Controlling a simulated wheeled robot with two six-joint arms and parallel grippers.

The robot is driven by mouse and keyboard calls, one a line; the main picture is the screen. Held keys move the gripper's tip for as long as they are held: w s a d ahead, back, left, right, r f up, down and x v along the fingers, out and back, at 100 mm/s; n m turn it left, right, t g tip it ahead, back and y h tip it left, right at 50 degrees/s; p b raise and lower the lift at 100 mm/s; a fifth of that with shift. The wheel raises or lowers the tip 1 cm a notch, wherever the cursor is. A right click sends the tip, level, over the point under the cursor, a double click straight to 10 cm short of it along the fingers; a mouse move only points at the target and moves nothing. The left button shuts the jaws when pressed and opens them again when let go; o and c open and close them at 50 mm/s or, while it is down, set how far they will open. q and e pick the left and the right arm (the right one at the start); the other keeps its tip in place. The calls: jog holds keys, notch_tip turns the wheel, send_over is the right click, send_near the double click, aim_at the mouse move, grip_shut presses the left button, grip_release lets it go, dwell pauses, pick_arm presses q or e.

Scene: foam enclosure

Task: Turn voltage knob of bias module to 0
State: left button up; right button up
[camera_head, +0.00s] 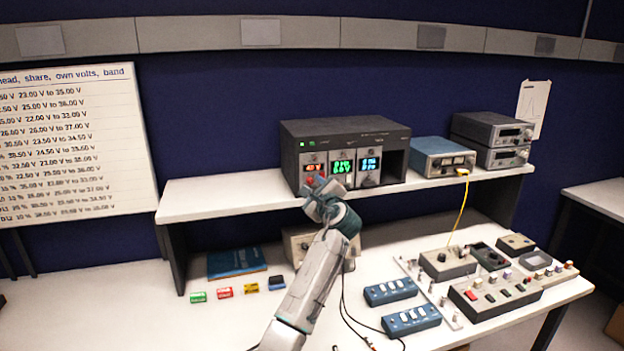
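A dark instrument rack (345,128) stands on the raised shelf. It holds three narrow modules: the left one (314,157) has an orange display, the middle one (342,153) a green display and the right one (369,152) a bluish display. The labels are too small to read, so I cannot tell which is the bias module. My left gripper (317,186) is at the lower front of the left module and covers its lower part, where its knobs are hidden. I cannot tell whether its fingers touch a knob or are open. My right gripper is not in view.
A blue instrument (443,157) with a yellow cable and two stacked grey units (492,138) stand right of the rack. Blue switch boxes (390,291) and control boxes (495,295) cover the bench's right side. The bench's left front (130,310) is clear.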

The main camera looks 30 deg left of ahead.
aim_at(310, 181)
pick_arm(q)
jog(key=shift+x, duration=0.9)
jog(key=shift+w+a, duration=0.2)
grip_shut()
jog(key=shift+f, duration=0.1)
